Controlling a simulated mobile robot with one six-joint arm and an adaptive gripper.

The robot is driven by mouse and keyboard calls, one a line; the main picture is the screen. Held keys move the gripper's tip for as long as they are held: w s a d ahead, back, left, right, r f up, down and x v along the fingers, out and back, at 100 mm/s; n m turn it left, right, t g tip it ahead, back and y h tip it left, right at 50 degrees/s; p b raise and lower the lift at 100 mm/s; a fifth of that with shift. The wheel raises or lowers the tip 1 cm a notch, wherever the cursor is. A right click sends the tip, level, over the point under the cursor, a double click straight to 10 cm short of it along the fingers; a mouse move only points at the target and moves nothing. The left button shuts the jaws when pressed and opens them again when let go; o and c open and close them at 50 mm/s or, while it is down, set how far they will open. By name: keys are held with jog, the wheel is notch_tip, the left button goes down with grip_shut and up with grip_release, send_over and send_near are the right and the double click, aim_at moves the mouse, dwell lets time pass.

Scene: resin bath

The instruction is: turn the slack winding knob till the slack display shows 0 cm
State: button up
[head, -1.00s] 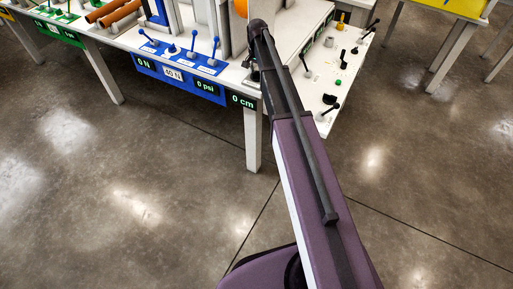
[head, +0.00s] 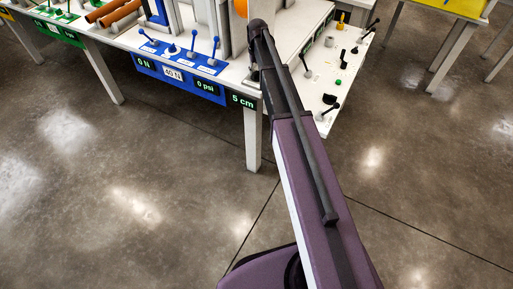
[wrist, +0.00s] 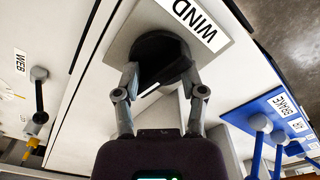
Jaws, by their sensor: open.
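The slack display (head: 242,101) at the right end of the blue panel's front reads 5 cm in green in the head view. In the wrist view the dark winding knob (wrist: 158,48) sits on a grey plate beside a white WIND label (wrist: 196,22). My gripper (wrist: 161,80) is open, with one finger at each side of the knob. I cannot tell whether the fingers touch it. In the head view my arm hides the knob and most of my gripper.
A blue panel (head: 190,83) with several blue levers stands left of my arm; its BRAKE label (wrist: 284,103) shows in the wrist view. Other displays read 0 N and 0 psi. A white side panel with black levers (head: 304,63) lies to the right. The floor in front is clear.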

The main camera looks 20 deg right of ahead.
aim_at(257, 71)
jog(key=n, duration=0.9)
jog(key=shift+n, duration=0.3)
notch_tip(257, 71, up, 14)
jog(key=p, duration=1.4)
jog(key=s+a+f+m+b, duration=0.3)
jog(key=s+a+f+b, duration=0.1)
jog(key=s+f+b, duration=0.9)
jog(key=s+a+f+m+b, duration=0.4)
jog(key=s+f+b, duration=0.9)
jog(key=f+b, duration=0.3)
jog(key=shift+s+f+m, duration=0.2)
jog(key=shift+f+m, duration=0.05)
jog(key=shift+m, duration=0.05)
dwell(0.6)
jog(key=shift+o, duration=0.2)
